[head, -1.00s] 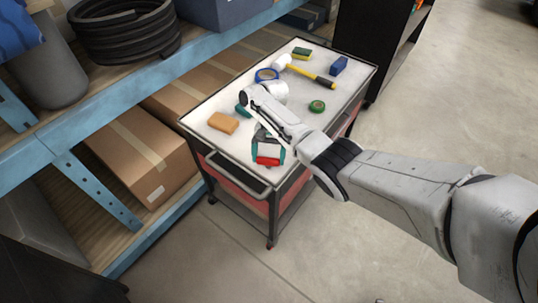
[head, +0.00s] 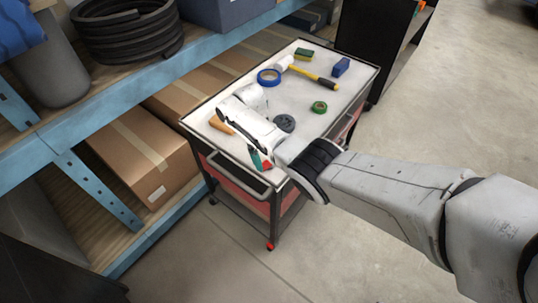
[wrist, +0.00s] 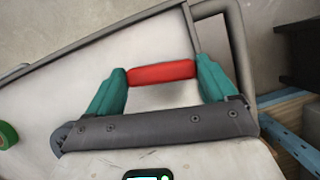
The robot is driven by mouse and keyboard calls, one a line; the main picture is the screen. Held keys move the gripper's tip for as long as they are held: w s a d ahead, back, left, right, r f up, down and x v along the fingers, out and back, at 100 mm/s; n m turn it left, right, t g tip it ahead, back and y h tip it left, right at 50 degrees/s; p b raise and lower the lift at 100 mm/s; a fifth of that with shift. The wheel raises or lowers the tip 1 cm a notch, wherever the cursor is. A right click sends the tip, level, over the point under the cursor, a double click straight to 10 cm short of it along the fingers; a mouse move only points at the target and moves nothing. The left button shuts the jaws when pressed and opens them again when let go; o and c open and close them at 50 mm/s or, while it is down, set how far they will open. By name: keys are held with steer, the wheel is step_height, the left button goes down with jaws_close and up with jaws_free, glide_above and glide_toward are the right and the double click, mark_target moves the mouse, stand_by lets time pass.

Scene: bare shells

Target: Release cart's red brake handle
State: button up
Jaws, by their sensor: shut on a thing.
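The cart (head: 228,100) has a light top tray with a dark rim and a grey push bar (head: 243,182) at its near end. The red handle (wrist: 162,72) is a short red bar in the wrist view, spanning between my two teal fingertips. My gripper (head: 262,160) is over the near end of the cart top in the head view. It is shut on the red handle, with a finger at each end of the bar. In the head view only a little of the red shows beside a teal finger. The handle's mount is hidden.
On the cart top lie an orange block (head: 221,124), blue tape (head: 268,77), a hammer (head: 315,76), green tape (head: 319,107), a blue block (head: 341,66) and a sponge (head: 304,54). A shelf with boxes (head: 145,155) stands close left. Floor at right is open.

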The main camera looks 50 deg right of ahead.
steer(key=shift+r+n+h, duration=0.1)
steer(key=shift+n+h, duration=0.2)
steer(key=shift+n, duration=0.6)
steer(key=shift+w, duration=0.1)
steer(key=o, duration=0.8)
steer(key=shift+o, duration=0.2)
steer(key=v, duration=1)
steer(key=shift+a+r, duration=0.2)
steer(key=shift+r, duration=0.15)
